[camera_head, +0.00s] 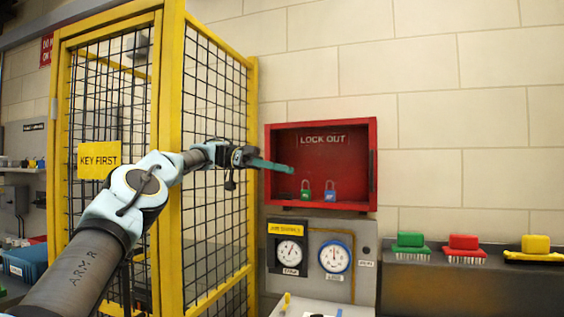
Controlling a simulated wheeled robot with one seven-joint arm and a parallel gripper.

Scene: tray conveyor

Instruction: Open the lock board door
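The lock board is a red wall box (321,124) marked LOCK OUT, right of the yellow cage. A green padlock (305,191) and a blue padlock (330,191) show near its bottom. A small dark upright piece (371,170) is at its right edge and looks like a handle. I cannot tell whether a clear door panel covers the front. My gripper (288,168) points right, with its teal fingers in front of the box's left part, away from the handle-like piece. The fingers overlap in this view, so their opening is unclear. Nothing is visibly held.
A yellow mesh cage (173,130) with a KEY FIRST sign (99,160) stands at the left, behind my arm. A grey panel with two dials (335,257) is below the box. Green, red and yellow brushes (463,246) sit on a ledge at the right.

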